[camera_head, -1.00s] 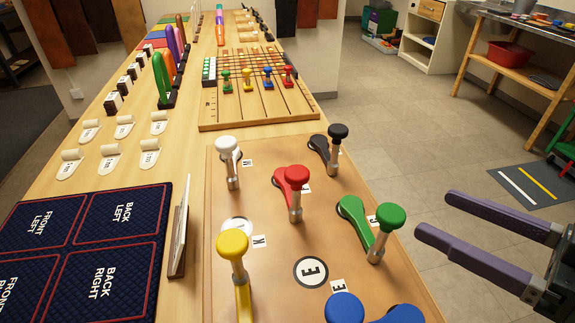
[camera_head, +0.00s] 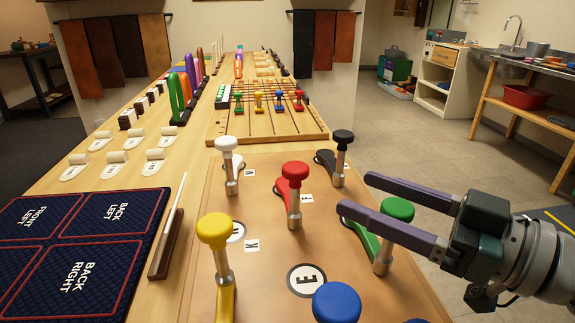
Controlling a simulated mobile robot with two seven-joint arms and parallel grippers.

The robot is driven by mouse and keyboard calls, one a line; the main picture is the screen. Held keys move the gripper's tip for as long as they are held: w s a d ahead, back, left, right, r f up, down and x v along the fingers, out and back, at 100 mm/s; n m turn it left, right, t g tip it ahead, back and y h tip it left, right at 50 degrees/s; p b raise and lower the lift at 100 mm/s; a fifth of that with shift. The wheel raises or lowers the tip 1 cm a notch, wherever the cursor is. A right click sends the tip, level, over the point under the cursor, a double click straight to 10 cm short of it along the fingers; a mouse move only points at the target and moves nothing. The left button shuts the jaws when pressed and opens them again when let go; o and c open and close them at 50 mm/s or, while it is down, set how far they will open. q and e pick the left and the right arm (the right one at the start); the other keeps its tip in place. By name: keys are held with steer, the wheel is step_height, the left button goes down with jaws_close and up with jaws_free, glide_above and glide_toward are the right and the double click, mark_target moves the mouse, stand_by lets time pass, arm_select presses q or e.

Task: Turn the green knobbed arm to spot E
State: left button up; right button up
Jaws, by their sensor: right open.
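The green knobbed arm (camera_head: 365,235) lies on the tan board, and its round green knob (camera_head: 398,209) stands on a metal post at its right end. Spot E (camera_head: 307,281), a white disc with a dark ring, lies on the board to the lower left of the green arm and is uncovered. My right gripper (camera_head: 354,196) comes in from the right with two purple fingers spread apart. The fingers overlap the green knob in the picture, one on its far side and one on its near side; contact cannot be told. My left gripper is not in view.
Other knobbed arms stand close by on the board: red (camera_head: 295,190), black (camera_head: 341,157), white (camera_head: 228,165), yellow (camera_head: 217,250) and blue (camera_head: 337,302). A dark quilted mat (camera_head: 90,238) lies at left. A pegged wooden board (camera_head: 268,118) lies behind.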

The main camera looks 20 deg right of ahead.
steer(key=shift+w+a, duration=0.2)
steer(key=shift+w, duration=0.1)
steer(key=shift+c, duration=0.4)
jaws_close()
stand_by(0.9)
